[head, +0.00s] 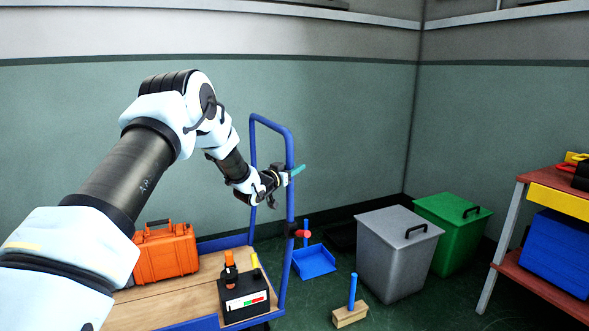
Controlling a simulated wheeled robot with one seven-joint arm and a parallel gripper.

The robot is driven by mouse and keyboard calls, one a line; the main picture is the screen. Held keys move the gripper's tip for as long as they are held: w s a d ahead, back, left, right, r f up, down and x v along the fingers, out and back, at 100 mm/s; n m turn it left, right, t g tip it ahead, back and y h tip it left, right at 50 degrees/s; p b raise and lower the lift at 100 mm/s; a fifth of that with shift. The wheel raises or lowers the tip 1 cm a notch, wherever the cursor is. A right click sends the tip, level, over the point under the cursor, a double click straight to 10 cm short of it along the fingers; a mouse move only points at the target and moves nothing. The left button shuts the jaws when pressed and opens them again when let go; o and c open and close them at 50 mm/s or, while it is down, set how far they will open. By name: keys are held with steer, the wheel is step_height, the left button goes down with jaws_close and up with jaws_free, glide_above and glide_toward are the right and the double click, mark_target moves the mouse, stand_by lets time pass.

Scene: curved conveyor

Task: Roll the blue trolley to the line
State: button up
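The blue trolley (290,235) stands at the lower middle, with a wooden deck (199,295) and a tall blue tubular handle frame. My arm reaches from the left to my gripper (283,181), at the frame's right upright. A short teal piece (298,170) sticks out to the right there. The fingers are small and dark, and I cannot tell whether they close on the upright. No line on the floor is visible.
A grey bin (395,255) and a green bin (452,230) stand right of the trolley. A blue dustpan (313,262) and a brush (351,306) are on the floor between. A red-shelved bench (540,284) is at the right edge. Walls close off the back.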

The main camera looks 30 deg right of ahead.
jaws_close()
stand_by(0.9)
